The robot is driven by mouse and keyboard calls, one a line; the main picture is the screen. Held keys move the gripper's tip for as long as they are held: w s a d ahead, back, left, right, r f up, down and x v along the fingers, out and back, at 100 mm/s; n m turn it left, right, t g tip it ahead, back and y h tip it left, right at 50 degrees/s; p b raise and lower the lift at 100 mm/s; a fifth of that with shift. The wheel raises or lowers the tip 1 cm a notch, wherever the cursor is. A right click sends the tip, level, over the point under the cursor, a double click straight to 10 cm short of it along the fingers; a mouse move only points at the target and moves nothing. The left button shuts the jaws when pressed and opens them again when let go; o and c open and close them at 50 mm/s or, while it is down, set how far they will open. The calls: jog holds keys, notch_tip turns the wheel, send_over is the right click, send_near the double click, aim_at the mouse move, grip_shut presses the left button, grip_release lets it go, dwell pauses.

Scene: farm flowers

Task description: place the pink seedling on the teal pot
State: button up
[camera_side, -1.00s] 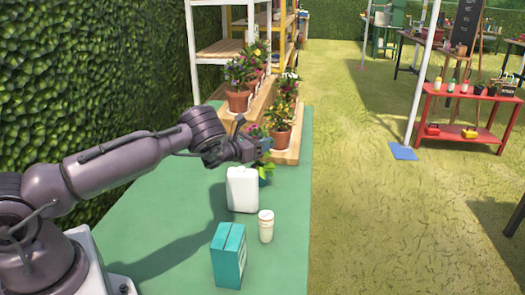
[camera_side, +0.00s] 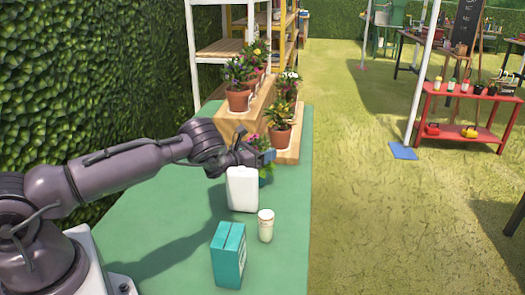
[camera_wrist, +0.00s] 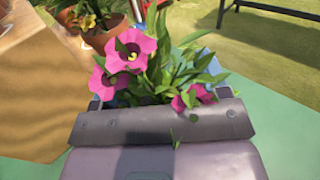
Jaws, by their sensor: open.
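The pink seedling (camera_wrist: 137,50), with pink trumpet flowers and green leaves, fills the space just beyond my gripper (camera_wrist: 163,92) in the wrist view. In the side view its leaves (camera_side: 267,171) show behind a white jug, below my gripper (camera_side: 262,157). My gripper is open, low over the plant, with its fingers beside the leaves; I cannot tell whether they touch. A blue pot showed under these leaves earlier; now it is mostly hidden by the jug. I cannot make out a separate teal pot.
The white jug (camera_side: 242,189), a small capped bottle (camera_side: 266,226) and a teal carton (camera_side: 228,256) stand on the green table (camera_side: 165,235). Terracotta-potted flowers (camera_side: 279,138) stand on wooden steps (camera_side: 289,156) behind. A hedge borders the left.

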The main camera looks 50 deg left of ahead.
jog(key=shift+r, duration=0.2)
jog(key=shift+s+f, duration=0.1)
jog(key=shift+s, duration=1.5)
notch_tip(320, 180, up, 7)
jog(key=shift+w+f, duration=0.1)
jog(key=shift+r, duration=0.3)
notch_tip(320, 180, up, 8)
jog(key=s+a+n+g+y, duration=0.2)
jog(key=n+y, duration=0.4)
jog(key=n, duration=0.8)
jog(key=s+d+r+n+g, duration=0.4)
jog(key=s+r+n, duration=0.15)
jog(key=n, duration=0.45)
jog(key=s+d+r+n+g+h, duration=0.4)
jog(key=s+d+n, duration=0.3)
jog(key=s+d, duration=0.45)
jog(key=s+d+n+g+h, duration=0.1)
jog(key=s+d, duration=0.3)
jog(key=s, duration=0.4)
jog(key=s+d+r+n+g+h, duration=0.1)
jog(key=s+d+n, duration=0.3)
jog(key=s, duration=0.4)
jog(key=shift+d, duration=0.4)
